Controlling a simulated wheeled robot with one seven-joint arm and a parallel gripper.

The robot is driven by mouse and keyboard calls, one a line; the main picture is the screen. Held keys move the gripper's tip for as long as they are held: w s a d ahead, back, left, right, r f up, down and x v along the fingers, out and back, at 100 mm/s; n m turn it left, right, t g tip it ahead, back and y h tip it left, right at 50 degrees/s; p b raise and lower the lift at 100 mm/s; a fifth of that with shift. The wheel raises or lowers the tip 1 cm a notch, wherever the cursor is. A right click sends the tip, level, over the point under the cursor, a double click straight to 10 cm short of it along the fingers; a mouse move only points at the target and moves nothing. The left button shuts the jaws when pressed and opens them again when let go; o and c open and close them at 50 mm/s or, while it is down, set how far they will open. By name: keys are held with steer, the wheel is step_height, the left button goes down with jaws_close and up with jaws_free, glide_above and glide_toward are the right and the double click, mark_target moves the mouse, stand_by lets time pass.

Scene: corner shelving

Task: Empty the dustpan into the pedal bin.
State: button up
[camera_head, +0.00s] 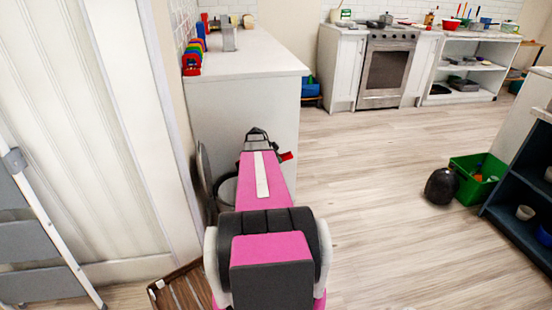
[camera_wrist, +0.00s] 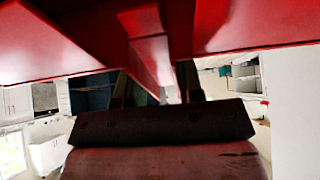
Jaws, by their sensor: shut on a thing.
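The red dustpan (camera_wrist: 215,25) fills the top of the wrist view, close to the camera. My gripper (camera_wrist: 156,88) is shut on its handle. In the head view my gripper (camera_head: 258,136) is at the far end of my pink arm, in front of the white counter's end, and only a small red part of the dustpan (camera_head: 287,156) shows to its right. The pedal bin (camera_head: 227,193) stands on the floor between the wall and the counter, left of my arm, with its round grey lid (camera_head: 203,168) raised. My arm hides part of the bin. The dustpan's contents are not visible.
The white counter (camera_head: 245,58) stands just beyond the bin, and the wall is close on the left. A stepladder (camera_head: 40,220) leans at the left and a slatted wooden item (camera_head: 182,287) lies by my base. A green crate (camera_head: 478,180) and a black bag (camera_head: 441,186) are at the right; the middle floor is clear.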

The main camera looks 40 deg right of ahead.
steer(key=f+y, duration=0.1)
steer(key=d+f, duration=0.1)
steer(key=f, duration=0.1)
steer(key=s+d+f+t+y, duration=0.1)
steer(key=f, duration=0.1)
steer(key=shift+f+y, duration=0.2)
steer(key=shift+y, duration=0.1)
stand_by(0.7)
